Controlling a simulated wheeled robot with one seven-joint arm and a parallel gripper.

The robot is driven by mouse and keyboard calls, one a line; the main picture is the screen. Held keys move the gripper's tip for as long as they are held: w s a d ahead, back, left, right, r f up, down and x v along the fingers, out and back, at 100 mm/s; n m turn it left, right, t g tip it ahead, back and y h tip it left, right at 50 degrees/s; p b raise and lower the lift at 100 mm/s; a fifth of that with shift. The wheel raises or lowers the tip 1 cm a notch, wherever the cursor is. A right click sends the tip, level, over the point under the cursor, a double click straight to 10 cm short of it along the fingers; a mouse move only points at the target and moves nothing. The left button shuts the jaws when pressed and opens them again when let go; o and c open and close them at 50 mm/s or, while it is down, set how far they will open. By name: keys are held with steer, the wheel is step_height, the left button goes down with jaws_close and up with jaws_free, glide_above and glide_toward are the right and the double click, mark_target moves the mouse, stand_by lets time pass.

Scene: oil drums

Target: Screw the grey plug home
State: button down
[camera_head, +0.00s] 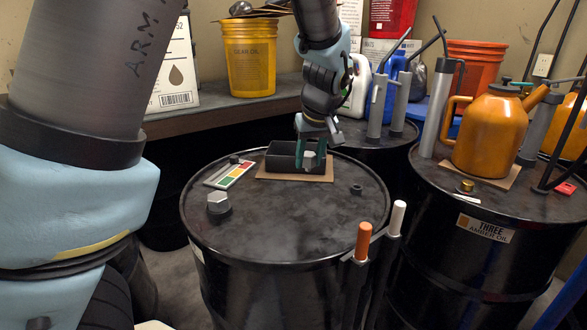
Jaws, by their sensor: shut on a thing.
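My gripper (311,150) points down at the far side of the middle black drum (280,225), over a black open tray (281,157). Its green fingers are shut on a small light grey piece (309,159), partly hidden by the fingers and the tray. I cannot tell whether this piece touches the tray. A plug with a light grey hexagonal top (217,198) and a dark lower part is on the drum top at the left front, apart from my gripper. A small dark round fitting (356,188) is on the drum top at the right.
The tray stands on cardboard (262,173), beside a colour-striped card (230,173). Orange (364,238) and white (397,216) handles rise at the drum's front right. An orange oil can (487,135) stands on the right drum. The drum top's front middle is clear.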

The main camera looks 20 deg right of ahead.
steer(key=d+f+p, duration=0.1)
steer(key=d+f, duration=0.2)
steer(key=d, duration=0.5)
steer(key=d+f, duration=0.3)
steer(key=d, duration=0.5)
steer(key=shift+w+f+p, duration=0.2)
steer(key=shift+w+p, duration=0.15)
steer(key=shift+w, duration=0.1)
steer(key=shift+f+b, duration=0.5)
steer(key=shift+f, duration=0.2)
steer(key=shift+f+b, duration=0.5)
steer(key=shift+f, duration=0.15)
steer(key=shift+f, duration=0.25)
